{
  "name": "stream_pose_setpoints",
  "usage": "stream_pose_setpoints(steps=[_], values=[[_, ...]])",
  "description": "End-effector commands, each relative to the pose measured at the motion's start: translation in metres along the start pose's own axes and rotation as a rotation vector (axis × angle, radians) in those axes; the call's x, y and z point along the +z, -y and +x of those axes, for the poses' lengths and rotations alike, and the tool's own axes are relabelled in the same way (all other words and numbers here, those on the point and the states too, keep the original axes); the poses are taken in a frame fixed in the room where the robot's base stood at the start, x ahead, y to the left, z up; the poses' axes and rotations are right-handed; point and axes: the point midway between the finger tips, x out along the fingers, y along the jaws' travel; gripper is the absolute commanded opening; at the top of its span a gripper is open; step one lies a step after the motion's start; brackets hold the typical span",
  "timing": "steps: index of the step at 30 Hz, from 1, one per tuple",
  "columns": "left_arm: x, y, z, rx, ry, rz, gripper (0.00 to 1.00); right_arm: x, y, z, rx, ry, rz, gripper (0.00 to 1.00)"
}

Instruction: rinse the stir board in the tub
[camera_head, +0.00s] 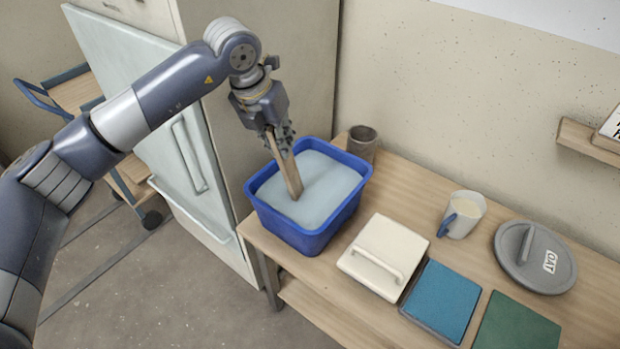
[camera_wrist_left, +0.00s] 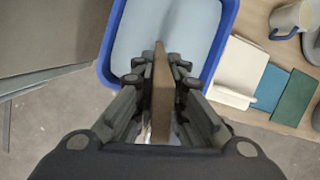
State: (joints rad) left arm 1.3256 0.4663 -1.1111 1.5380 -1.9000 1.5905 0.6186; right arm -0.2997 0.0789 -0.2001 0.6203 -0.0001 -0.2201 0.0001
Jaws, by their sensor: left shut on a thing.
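The blue tub (camera_head: 307,233) stands at the left end of the wooden table and holds pale grey-blue liquid. My left gripper (camera_head: 277,137) is above the tub, shut on the wooden stir board (camera_head: 291,172). The board points down, slightly tilted, and its lower end meets the liquid; any part below the surface is hidden. In the left wrist view the board (camera_wrist_left: 162,85) runs between the two fingers, with the tub (camera_wrist_left: 224,30) beneath. My right gripper does not show.
A brown cup (camera_head: 362,142) stands just behind the tub. A cabinet (camera_head: 285,60) stands behind on the left.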

Motion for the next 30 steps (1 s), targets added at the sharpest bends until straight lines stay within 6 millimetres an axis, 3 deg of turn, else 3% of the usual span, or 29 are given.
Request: stream_pose_setpoints(steps=[9,15,30], values=[[0.027,0.014,0.009,0.000,0.002,0.000,0.00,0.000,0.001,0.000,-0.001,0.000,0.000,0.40],[0.031,0.016,0.010,0.001,0.002,0.000,0.00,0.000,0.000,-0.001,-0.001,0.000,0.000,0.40],[0.037,0.016,-0.036,0.001,0.003,0.000,0.00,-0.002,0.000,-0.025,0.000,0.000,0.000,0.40]])
